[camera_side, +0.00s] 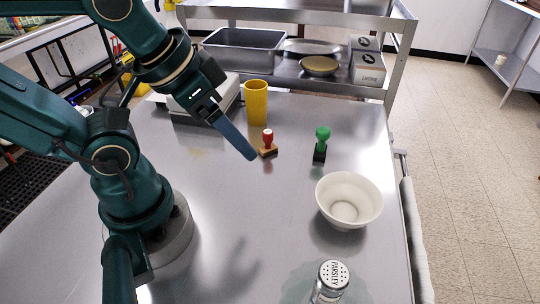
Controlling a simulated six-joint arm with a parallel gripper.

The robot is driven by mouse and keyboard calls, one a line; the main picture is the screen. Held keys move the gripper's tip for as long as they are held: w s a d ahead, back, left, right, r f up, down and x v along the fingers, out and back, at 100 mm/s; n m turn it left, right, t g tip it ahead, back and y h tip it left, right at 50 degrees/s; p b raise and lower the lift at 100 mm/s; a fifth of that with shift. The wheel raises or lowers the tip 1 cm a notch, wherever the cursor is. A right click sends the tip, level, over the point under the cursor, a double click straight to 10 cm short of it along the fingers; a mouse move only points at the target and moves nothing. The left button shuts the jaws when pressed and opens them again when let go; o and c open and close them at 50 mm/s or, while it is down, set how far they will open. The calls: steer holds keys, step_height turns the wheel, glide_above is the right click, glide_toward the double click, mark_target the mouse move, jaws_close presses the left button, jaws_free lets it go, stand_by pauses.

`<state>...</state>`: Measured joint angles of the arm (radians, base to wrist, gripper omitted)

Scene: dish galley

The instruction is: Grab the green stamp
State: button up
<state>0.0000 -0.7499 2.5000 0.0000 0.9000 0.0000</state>
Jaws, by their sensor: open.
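The green stamp (322,136) stands upright on the steel table, with a round green handle and a dark base. It is right of the red stamp and behind the white bowl. My gripper (238,140) is open and empty above the table, left of the green stamp and apart from it. One blue finger shows clearly, pointing down and to the right; the other finger is mostly hidden behind it.
A red stamp (267,140) stands near my fingertip. A yellow cup (256,104) and a scale (190,108) are behind. A white bowl (349,217) and a parsley shaker (331,280) stand at the right front. The table (240,220) is clear in the middle.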

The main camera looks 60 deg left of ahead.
steer(key=w+d+r+n+t, duration=0.1)
steer(key=w+r+t, duration=0.25)
steer(key=w, duration=0.25)
steer(key=w+r+n+t, duration=0.1)
steer(key=w+r+t, duration=0.25)
steer(key=w, duration=0.25)
steer(key=n+t+y, duration=0.2)
steer(key=n+y, duration=0.2)
glide_above(320, 134)
steer(key=w, duration=0.2)
step_height(320, 134, down, 6)
steer(key=shift+y, duration=0.6)
steer(key=f, duration=0.4)
steer(key=shift+s+a+f, duration=0.1)
steer(key=shift+s+f, duration=0.15)
steer(key=shift+f, duration=0.1)
steer(key=f, duration=0.2)
steer(key=s+f+m+g, duration=0.1)
steer(key=f, duration=0.2)
steer(key=f+g, duration=0.1)
steer(key=f, duration=0.1)
steer(key=shift+s+d+f+m, duration=0.2)
steer(key=shift+s+f+m, duration=0.1)
steer(key=shift+s, duration=0.1)
steer(key=shift+w+f, duration=0.1)
steer(key=shift+f, duration=0.05)
steer(key=shift+x, duration=2.35)
